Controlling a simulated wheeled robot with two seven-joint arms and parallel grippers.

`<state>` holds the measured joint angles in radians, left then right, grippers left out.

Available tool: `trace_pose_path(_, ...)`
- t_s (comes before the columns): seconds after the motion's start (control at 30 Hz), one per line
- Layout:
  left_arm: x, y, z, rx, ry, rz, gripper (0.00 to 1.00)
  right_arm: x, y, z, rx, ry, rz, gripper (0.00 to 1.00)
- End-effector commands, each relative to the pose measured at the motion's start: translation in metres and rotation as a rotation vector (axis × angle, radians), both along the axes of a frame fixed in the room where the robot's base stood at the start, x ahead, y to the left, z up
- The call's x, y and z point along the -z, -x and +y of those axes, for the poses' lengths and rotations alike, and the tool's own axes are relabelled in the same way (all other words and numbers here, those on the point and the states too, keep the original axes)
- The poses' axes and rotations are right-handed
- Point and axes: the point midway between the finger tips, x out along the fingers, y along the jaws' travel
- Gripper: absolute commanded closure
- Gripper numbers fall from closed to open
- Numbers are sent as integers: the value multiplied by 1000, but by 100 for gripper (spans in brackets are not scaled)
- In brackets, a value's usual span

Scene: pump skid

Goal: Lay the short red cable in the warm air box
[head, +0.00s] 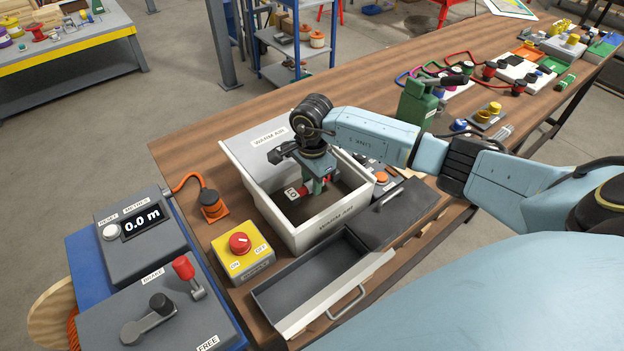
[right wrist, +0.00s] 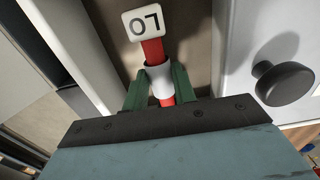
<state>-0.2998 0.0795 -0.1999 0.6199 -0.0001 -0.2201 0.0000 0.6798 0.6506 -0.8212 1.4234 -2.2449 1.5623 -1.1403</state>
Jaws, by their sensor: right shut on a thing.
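The warm air box (head: 320,229) is a pale, open-topped box labelled WARM AIR, with its lid raised at the back. My right gripper (head: 318,187) reaches down inside its opening. In the right wrist view, the green fingers (right wrist: 158,88) are shut on a white sleeve of the short red cable (right wrist: 153,50). A white tag with dark characters is at the cable's end. Little of the cable (head: 304,189) shows in the head view, and the gripper hides the rest. I cannot tell whether it touches the box floor. My left gripper is not in view.
An open, empty grey drawer (head: 315,287) is in front of the box. A yellow switch box with a red knob (head: 240,243) stands at its left.

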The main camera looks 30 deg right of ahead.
Motion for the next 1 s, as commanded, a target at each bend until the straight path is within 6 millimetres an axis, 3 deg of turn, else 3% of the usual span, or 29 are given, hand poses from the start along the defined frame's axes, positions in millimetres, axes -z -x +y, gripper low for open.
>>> trace_pose_path(1.0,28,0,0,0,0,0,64,31,0,0,1,0,-1,91)
